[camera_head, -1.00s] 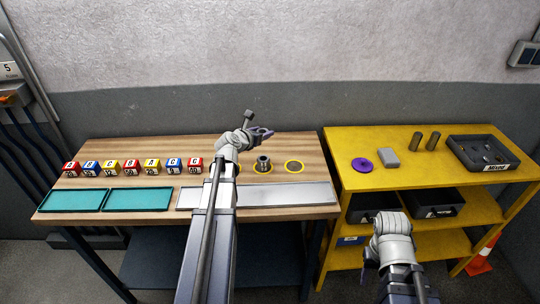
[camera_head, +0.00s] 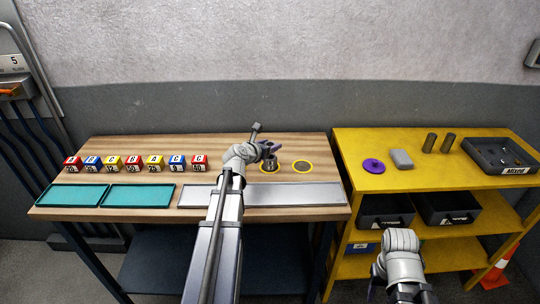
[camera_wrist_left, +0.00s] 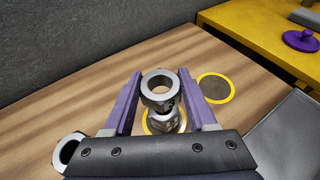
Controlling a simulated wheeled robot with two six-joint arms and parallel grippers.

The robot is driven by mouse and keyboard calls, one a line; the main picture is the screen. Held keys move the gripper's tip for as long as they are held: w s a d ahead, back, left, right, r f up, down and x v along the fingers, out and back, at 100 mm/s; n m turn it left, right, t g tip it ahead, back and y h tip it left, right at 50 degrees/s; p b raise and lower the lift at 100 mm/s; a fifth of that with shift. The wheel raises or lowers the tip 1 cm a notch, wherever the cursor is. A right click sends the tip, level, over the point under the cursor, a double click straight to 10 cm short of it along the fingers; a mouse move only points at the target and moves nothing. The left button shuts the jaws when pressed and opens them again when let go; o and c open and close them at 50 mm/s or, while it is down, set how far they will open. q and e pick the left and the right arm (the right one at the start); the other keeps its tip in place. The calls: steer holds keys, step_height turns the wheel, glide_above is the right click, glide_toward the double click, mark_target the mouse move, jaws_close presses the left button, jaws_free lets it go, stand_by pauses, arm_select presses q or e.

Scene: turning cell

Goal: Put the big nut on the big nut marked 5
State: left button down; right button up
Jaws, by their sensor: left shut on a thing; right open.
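My left gripper (camera_head: 270,148) has purple fingers and is shut on a steel big nut (camera_wrist_left: 158,90), seen between the fingers in the left wrist view. The held nut is directly above another steel nut (camera_wrist_left: 168,124), which stands inside a yellow ring; this lower nut also shows under the gripper in the head view (camera_head: 271,165). I cannot tell whether the two nuts touch. A number 5 is not readable on either.
An empty yellow ring (camera_head: 302,167) lies to the right of the nuts. Another ring-shaped metal part (camera_wrist_left: 66,152) is partly hidden at the lower left of the wrist view. A grey plate (camera_head: 290,194), teal trays (camera_head: 140,195) and lettered cubes (camera_head: 133,162) share the table. A yellow shelf (camera_head: 385,183) stands right.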

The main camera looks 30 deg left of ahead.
arm_select(q)
steer(key=shift+f+b, duration=1.15)
steer(key=shift+f, duration=0.4)
steer(key=shift+f, duration=0.1)
steer(key=shift+f+b, duration=0.15)
steer(key=shift+b, duration=0.15)
steer(key=shift+c, duration=1)
jaws_free()
steer(key=shift+r+p, duration=0.35)
steer(key=shift+p, duration=0.05)
steer(key=p+v, duration=0.4)
steer(key=v, duration=0.8)
